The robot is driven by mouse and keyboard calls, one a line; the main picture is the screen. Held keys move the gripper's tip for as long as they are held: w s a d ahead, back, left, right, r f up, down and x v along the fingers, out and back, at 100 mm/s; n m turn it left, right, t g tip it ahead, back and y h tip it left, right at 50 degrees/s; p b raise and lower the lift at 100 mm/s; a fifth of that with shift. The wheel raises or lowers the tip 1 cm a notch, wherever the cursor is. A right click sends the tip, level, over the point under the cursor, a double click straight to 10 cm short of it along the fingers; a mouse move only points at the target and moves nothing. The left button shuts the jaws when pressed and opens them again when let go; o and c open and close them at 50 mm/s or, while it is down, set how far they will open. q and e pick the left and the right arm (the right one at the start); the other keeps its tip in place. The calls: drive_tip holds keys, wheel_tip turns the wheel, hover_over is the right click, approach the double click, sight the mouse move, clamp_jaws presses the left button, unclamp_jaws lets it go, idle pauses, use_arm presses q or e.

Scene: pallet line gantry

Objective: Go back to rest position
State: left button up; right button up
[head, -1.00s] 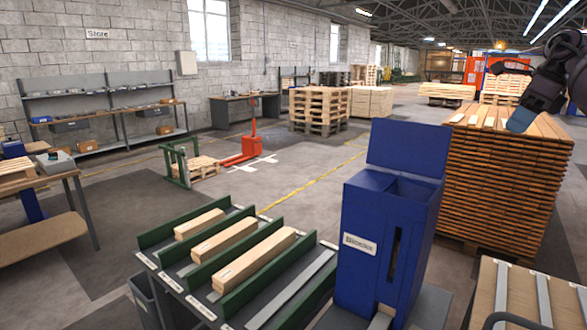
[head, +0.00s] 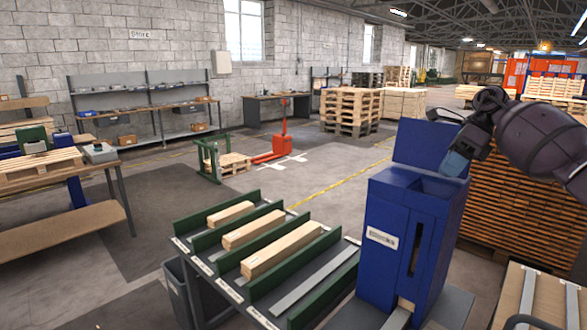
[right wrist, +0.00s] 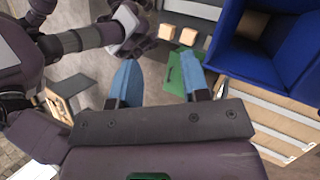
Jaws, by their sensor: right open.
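My right gripper (head: 457,163) is in the air at the upper right of the head view, beside the top of the blue dispenser box (head: 385,250). In the right wrist view its two blue fingers stand apart with nothing between them (right wrist: 160,85). The open top of the blue box (right wrist: 222,48) shows at the upper right there, with a piece of wood inside. Links of my own arms show at the left of that view.
A sloped rack with green dividers (head: 205,240) holds wooden blocks left of the box. A tall stack of wooden boards (head: 510,220) stands behind my right arm. A workbench (head: 60,235) is at the left. Floor between the bench and rack is clear.

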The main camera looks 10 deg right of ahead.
drive_tip(key=w+a+f+n+g+y, duration=0.15)
drive_tip(key=a+f, duration=0.35)
drive_tip(key=a, duration=0.8)
drive_tip(key=a+f+n+g+h, duration=0.1)
drive_tip(key=a+f+n+g, duration=0.25)
drive_tip(key=a, duration=1.05)
drive_tip(key=s+d+f+m+t+y, duration=0.1)
drive_tip(key=s+f+m+t+y, duration=0.2)
drive_tip(key=f+m+t+y, duration=0.4)
drive_tip(key=s+d+f+m+t+y, duration=0.2)
drive_tip(key=s+f+m+t+y, duration=0.25)
drive_tip(key=f+m, duration=0.5)
drive_tip(key=s+d+f+m+t+h, duration=0.3)
drive_tip(key=s+d+f+m+h, duration=0.7)
drive_tip(key=s+m, duration=0.4)
drive_tip(key=s+d+f+m+t+h, duration=0.2)
drive_tip(key=s+d+f+m+h, duration=0.8)
drive_tip(key=s+m, duration=0.45)
drive_tip(key=w+a+f+m+b, duration=0.1)
drive_tip(key=a+m, duration=0.2)
drive_tip(key=a, duration=0.3)
drive_tip(key=a+f+m+y+b, duration=0.1)
drive_tip(key=a+f+m, duration=0.1)
drive_tip(key=a, duration=0.3)
drive_tip(key=shift+w+a+f+m+t, duration=0.25)
drive_tip(key=shift+w+a+m+t, duration=0.15)
drive_tip(key=shift+t, duration=0.05)
